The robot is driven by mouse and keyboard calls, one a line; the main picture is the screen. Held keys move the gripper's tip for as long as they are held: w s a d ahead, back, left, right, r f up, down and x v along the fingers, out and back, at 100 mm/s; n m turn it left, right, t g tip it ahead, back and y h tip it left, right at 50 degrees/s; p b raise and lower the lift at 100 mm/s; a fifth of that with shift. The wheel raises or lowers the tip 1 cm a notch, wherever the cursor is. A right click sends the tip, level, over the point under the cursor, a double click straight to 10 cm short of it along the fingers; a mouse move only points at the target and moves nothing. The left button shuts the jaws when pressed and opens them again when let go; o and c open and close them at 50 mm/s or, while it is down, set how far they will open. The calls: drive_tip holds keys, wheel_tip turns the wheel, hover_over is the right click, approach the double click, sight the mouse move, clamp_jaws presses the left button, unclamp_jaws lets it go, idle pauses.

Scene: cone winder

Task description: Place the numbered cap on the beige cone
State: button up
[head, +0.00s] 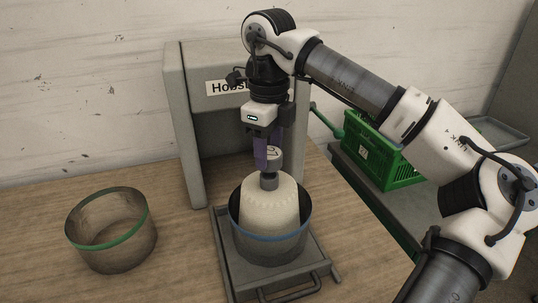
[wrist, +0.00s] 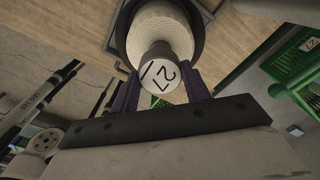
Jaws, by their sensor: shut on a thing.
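The beige cone (head: 268,207) stands upright inside a grey see-through tub with a blue band (head: 268,238). The numbered cap (head: 269,181) is grey with a white round face. My gripper (head: 268,160), with purple fingers, is shut on the cap from above, one finger on each side in the wrist view (wrist: 160,88). The cap's lower end is at the cone's top; I cannot tell whether it rests there or hangs just above. The cone (wrist: 160,32) also shows behind the cap.
The tub stands on a grey tray (head: 237,277) before a grey machine frame (head: 186,130). An empty green-banded tub (head: 110,255) stands to the left. A green crate (head: 385,155) sits back right, with a white tag (wrist: 309,44) in the wrist view. Bare wood lies between the tubs.

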sight(269, 152)
drive_tip(key=shift+f, duration=1.2)
drive_tip(key=shift+f, duration=0.2)
drive_tip(key=o, duration=0.9)
drive_tip(key=shift+o, duration=0.2)
drive_tip(key=shift+r, duration=0.15)
wheel_tip(269, 152, up, 12)
drive_tip(key=shift+b, duration=0.4)
